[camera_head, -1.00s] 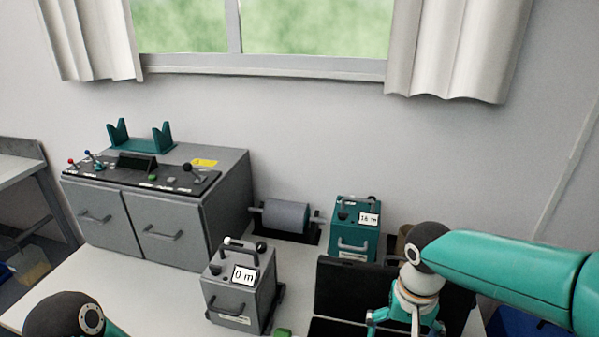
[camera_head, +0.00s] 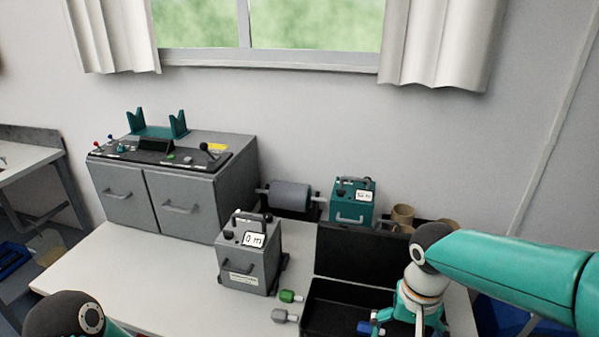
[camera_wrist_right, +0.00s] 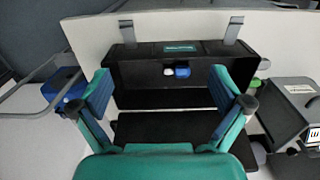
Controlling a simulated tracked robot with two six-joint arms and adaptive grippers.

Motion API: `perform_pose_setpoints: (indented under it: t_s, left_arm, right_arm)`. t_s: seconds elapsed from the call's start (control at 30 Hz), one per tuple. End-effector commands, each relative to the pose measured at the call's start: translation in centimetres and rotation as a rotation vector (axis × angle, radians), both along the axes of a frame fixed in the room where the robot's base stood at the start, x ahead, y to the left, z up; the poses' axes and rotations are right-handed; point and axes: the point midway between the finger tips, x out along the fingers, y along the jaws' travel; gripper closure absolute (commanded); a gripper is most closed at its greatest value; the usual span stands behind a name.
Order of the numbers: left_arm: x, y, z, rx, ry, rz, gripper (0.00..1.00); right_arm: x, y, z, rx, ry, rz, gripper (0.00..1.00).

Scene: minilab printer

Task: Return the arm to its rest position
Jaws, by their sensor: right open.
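My right arm (camera_head: 505,260) comes in from the right in the head view. Its gripper (camera_head: 410,328) hangs over the open black case (camera_head: 325,297). In the right wrist view the right gripper (camera_wrist_right: 168,100) is open, its two fingers wide apart with nothing between them. My left arm shows only as a dark rounded joint at the lower left of the head view; the left gripper is out of frame.
A grey box reading "0 m" (camera_head: 248,258) stands on the white table (camera_head: 150,275). A green-capped piece (camera_head: 290,296) and a grey piece (camera_head: 284,316) lie beside the case. A teal box (camera_head: 352,203), a roller (camera_head: 290,195) and a grey control cabinet (camera_head: 180,200) stand behind.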

Motion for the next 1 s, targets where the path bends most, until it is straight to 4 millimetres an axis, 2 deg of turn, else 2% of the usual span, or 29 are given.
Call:
perform_pose_setpoints:
  t_s: [0.03, 0.23, 0.37, 0.57, 0.67, 0.8, 0.9, 1.0]
  left_arm:
    - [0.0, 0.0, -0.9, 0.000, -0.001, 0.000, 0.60]
    - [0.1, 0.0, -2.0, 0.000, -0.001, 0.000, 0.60]
    - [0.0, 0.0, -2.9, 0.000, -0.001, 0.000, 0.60]
    - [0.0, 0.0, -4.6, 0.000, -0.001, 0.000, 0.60]
    - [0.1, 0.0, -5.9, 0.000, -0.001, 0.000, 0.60]
    - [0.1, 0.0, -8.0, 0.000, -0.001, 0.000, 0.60]
    - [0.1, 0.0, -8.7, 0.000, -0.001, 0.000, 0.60]
    - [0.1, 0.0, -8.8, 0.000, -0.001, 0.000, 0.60]
  right_arm:
    - [-0.1, -0.5, -1.8, -0.004, 0.024, -0.011, 0.00]
    - [-1.2, -1.4, -6.3, -0.015, 0.119, -0.032, 0.00]
    - [-2.9, -1.7, -10.1, -0.014, 0.210, -0.041, 0.00]
    - [-6.5, -1.1, -17.6, 0.032, 0.345, -0.055, 0.00]
    - [-9.4, 0.2, -23.3, 0.099, 0.410, -0.054, 0.00]
    - [-14.9, 3.5, -32.0, 0.251, 0.454, -0.054, 0.00]
    - [-17.8, 5.8, -36.0, 0.344, 0.399, -0.053, 0.00]
    - [-18.8, 7.2, -37.8, 0.386, 0.295, -0.039, 0.00]
